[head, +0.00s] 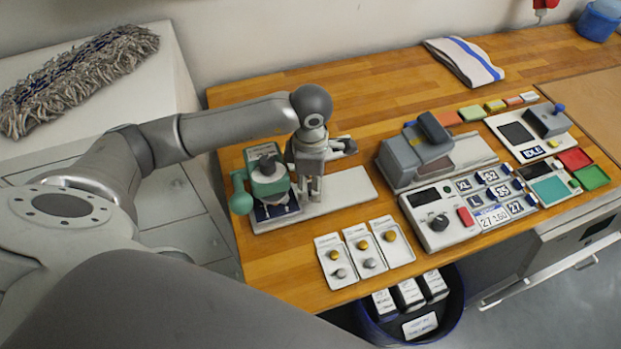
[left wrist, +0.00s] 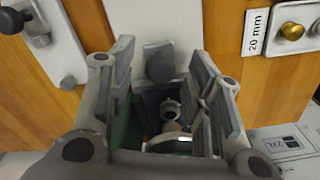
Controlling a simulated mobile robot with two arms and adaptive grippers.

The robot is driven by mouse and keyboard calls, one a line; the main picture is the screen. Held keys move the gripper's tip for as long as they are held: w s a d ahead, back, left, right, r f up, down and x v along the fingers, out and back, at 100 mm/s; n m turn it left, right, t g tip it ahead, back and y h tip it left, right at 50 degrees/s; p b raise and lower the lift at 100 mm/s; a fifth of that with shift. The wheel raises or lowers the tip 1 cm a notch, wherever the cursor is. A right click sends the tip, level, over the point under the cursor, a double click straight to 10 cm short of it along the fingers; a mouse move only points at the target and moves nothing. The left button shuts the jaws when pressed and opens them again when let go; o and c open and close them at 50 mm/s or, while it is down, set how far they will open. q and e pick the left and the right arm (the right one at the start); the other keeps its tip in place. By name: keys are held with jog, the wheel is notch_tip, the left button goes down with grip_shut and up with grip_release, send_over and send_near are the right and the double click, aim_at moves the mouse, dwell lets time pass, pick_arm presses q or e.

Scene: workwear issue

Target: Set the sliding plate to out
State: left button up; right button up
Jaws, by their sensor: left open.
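My left gripper (head: 310,190) points down just right of the device, above the pale base. In the left wrist view my left gripper (left wrist: 166,70) is open, with a grey knob or tab (left wrist: 160,64) beyond and between its fingers. I cannot tell whether they touch it. My right gripper is out of view.
Several small trays with brass and grey knobs (head: 364,250) lie in front. A grey clamp-like machine (head: 415,155) and a control box with a black dial (head: 437,222) stand to the right. A dark bin (head: 455,310) is below the front edge.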

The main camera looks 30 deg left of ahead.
pick_arm(q)
jog(key=shift+f, duration=0.2)
grip_shut()
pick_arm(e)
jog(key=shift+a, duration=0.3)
